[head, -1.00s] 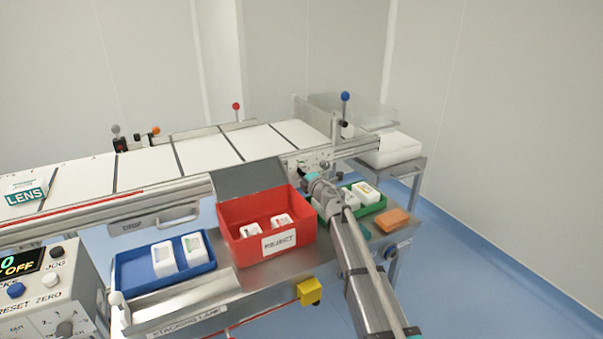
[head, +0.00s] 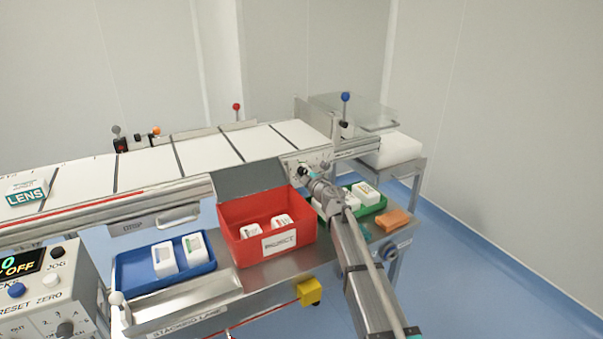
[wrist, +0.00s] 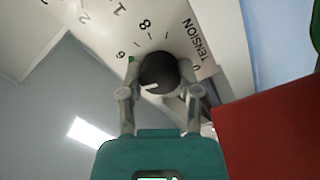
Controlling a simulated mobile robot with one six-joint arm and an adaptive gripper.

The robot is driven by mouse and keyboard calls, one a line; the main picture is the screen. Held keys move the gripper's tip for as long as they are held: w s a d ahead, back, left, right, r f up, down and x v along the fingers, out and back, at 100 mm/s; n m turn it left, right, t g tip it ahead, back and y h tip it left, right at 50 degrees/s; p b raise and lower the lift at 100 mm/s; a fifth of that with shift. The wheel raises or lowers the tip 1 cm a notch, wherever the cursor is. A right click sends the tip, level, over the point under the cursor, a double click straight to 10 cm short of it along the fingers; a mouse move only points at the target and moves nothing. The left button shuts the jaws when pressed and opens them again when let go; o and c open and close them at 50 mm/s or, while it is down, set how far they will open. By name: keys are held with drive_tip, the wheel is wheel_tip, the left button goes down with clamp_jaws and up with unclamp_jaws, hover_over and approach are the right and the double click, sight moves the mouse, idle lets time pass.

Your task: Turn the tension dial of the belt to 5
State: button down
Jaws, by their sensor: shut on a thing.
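The tension dial (wrist: 158,72) is a dark round knob with a white pointer mark, on a pale panel that reads TENSION. In the wrist view its pointer is aimed left and slightly down. The numerals 6 and 8 show by its upper left; the fingers and knob hide part of the scale, and I see no 5. My gripper (wrist: 157,80) is shut on the dial, one finger on each side. In the head view my gripper (head: 304,173) is at the belt's side panel; the dial is too small there to read. The white belt (head: 205,151) runs behind.
The red REJECT bin (head: 238,246) stands close left of my arm and fills the wrist view's lower right. A green tray (head: 380,207) and orange block (head: 394,220) are to the right. A blue tray (head: 128,285) and control box (head: 75,285) are further left.

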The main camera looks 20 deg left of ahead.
drive_tip(key=shift+s+d, duration=0.1)
drive_tip(key=shift+c, duration=1.5)
unclamp_jaws()
drive_tip(key=v, duration=1.1)
drive_tip(key=shift+s+d, duration=0.25)
drive_tip(key=shift+d, duration=0.1)
